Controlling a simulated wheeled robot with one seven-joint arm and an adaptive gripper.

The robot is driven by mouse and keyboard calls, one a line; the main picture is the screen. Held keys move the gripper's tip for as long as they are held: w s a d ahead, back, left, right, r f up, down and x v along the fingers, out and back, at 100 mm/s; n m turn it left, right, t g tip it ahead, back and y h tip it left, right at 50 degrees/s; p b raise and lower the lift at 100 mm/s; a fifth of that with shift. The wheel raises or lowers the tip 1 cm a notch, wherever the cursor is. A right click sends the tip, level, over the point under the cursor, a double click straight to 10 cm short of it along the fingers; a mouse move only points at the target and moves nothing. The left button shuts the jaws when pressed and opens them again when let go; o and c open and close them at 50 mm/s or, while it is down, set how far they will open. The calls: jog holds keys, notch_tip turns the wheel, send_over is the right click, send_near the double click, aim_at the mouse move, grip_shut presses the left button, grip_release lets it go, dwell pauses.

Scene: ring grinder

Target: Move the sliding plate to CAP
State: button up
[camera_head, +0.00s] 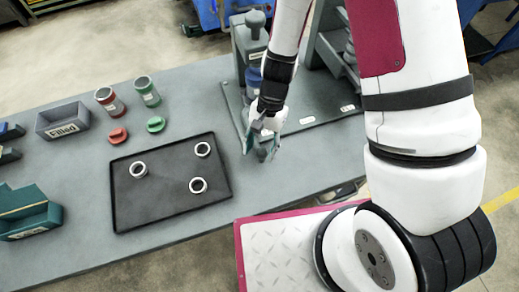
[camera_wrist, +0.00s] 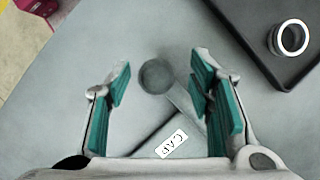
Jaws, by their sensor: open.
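My gripper (camera_head: 262,147) is open over the table near the front left corner of the grinder's base. In the wrist view its two teal-padded fingers (camera_wrist: 160,72) stand apart, with a dark round knob (camera_wrist: 156,77) in the gap between them. The knob is not gripped. It also shows just under the fingers in the head view (camera_head: 261,154). A white CAP label (camera_wrist: 172,144) lies near the palm in the wrist view, on a grey plate edge. The sliding plate's outline is partly hidden by the right finger and hard to tell apart.
A black tray (camera_head: 150,207) with three metal rings lies left of my gripper. Red (camera_head: 109,101) and green (camera_head: 147,91) jars, their lids and a Filled bin (camera_head: 63,121) stand further left. The grinder (camera_head: 252,45) rises behind my gripper. Bare table lies between tray and gripper.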

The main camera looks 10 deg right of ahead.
jog(key=v, duration=1)
jog(key=shift+r, duration=0.3)
jog(key=s+d+r+n+t, duration=0.1)
jog(key=d+r+n+t, duration=0.15)
jog(key=r, duration=0.55)
jog(key=d+r+n+t, duration=0.1)
jog(key=d+r+t, duration=0.15)
jog(key=r, duration=0.65)
jog(key=s+d+r+n+t+h+b, duration=0.1)
jog(key=s+d+r+n+t+h, duration=0.1)
jog(key=s+d+r, duration=0.4)
notch_tip(320, 180, up, 4)
jog(key=s+n+t, duration=0.1)
jog(key=s+t, duration=0.1)
jog(key=shift+s+f+h+b, duration=0.15)
jog(key=shift+s+h+b, duration=0.15)
jog(key=shift+s, duration=0.05)
